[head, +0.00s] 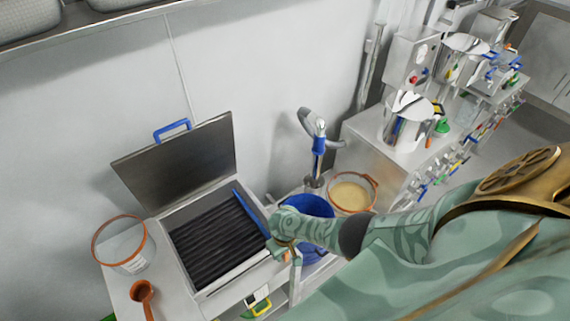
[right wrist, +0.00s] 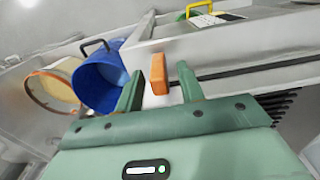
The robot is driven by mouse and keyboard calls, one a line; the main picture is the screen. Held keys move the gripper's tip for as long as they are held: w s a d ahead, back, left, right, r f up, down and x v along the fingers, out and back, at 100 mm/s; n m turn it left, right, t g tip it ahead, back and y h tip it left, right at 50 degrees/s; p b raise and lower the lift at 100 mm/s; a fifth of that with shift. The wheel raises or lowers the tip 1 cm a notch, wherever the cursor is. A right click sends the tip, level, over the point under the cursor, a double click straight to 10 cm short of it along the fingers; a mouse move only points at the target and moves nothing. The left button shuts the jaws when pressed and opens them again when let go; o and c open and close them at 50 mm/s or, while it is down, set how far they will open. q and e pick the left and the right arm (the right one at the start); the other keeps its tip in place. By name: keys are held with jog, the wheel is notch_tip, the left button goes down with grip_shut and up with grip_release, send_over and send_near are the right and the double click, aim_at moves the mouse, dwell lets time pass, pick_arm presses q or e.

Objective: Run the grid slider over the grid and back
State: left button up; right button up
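The grid (head: 215,240) is a set of dark parallel bars in a metal box with its lid raised. A blue bar (head: 250,213) lies along the grid's right edge. An orange block (right wrist: 158,74) stands out from the box's side at the end of a dark slot; it looks like the slider's handle. My right gripper (head: 279,247) is at the box's right side. In the right wrist view its fingers (right wrist: 160,88) are apart, one on each side of the orange block, with a gap visible on both sides. My left gripper is not in view.
The raised lid (head: 178,165) has a blue handle. A blue bucket (head: 312,207) stands close beside my right gripper. An orange scoop (head: 143,291) lies front left. Steel machines (head: 408,120) stand at the right.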

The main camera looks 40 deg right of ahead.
notch_tip(320, 180, up, 10)
jog(key=p, duration=0.8)
jog(key=shift+r, duration=3.15)
